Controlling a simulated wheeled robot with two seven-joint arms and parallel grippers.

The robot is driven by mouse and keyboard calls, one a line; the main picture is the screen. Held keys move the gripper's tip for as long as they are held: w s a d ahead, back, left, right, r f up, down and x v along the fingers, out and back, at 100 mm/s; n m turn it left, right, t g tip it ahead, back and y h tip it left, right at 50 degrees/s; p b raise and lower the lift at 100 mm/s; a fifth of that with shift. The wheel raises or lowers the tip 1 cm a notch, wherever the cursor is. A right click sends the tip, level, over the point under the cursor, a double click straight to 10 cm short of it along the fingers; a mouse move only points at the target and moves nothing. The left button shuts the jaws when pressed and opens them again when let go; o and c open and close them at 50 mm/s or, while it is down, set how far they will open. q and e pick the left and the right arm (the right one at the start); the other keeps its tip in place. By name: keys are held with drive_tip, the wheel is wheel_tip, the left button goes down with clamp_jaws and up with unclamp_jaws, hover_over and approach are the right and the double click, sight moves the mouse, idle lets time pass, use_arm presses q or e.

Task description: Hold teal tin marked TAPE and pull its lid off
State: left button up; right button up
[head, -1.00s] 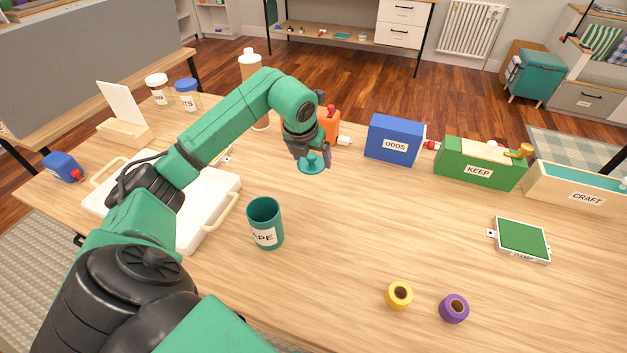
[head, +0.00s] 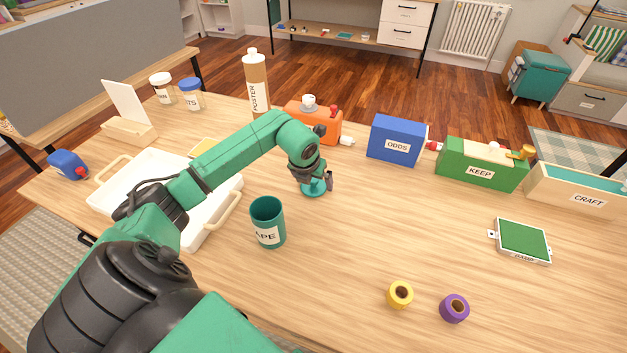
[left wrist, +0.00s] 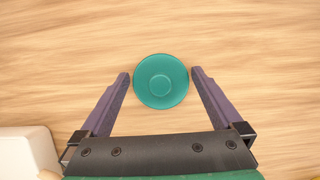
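The teal tin (head: 268,228) stands upright and open-topped on the table, its white label partly reading "APE". Its round teal lid (head: 313,191) is off the tin, to its right and farther back. In the left wrist view the lid (left wrist: 161,81) looks flat on the wood, knob side up. My left gripper (head: 322,184) is just above the table at the lid. In the left wrist view its fingers (left wrist: 160,82) are spread on either side of the lid, with thin gaps showing. My right gripper is in neither view.
A white case (head: 218,204) lies left of the tin. Yellow tape (head: 400,295) and purple tape (head: 454,308) sit at the front. An orange can (head: 322,125), blue ODDS box (head: 393,140) and green KEEP box (head: 482,163) line the back. The table's middle is clear.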

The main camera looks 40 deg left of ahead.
use_arm(q)
drive_tip(key=shift+r, duration=0.1)
drive_tip(key=v, duration=1.2)
drive_tip(key=shift+b, duration=0.35)
